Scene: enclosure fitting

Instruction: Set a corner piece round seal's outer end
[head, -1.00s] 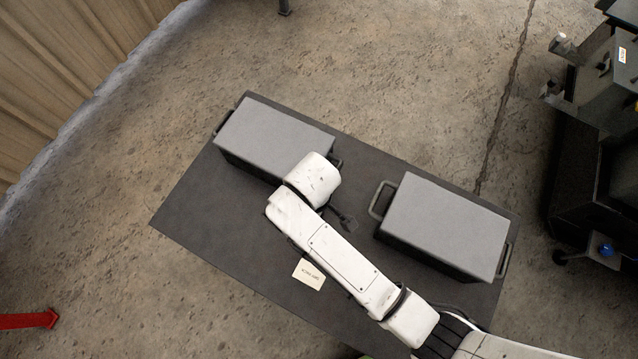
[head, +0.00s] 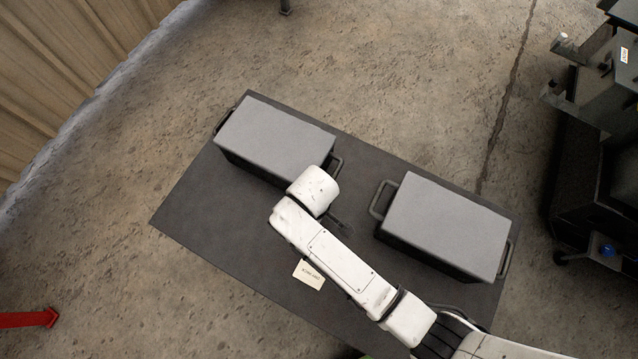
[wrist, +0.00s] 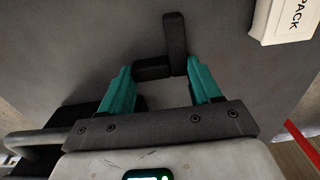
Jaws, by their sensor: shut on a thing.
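In the wrist view my gripper (wrist: 160,72) has teal fingers closed on a small dark L-shaped piece (wrist: 175,42), which looks like the corner piece. In the head view my arm hides most of the gripper. I cannot pick out the seal or its outer end in either view.
Two grey-topped boxes with side handles, one left (head: 275,130) and one right (head: 447,225), stand on the dark table (head: 190,215). A dark handle (wrist: 40,140) is at left in the wrist view.

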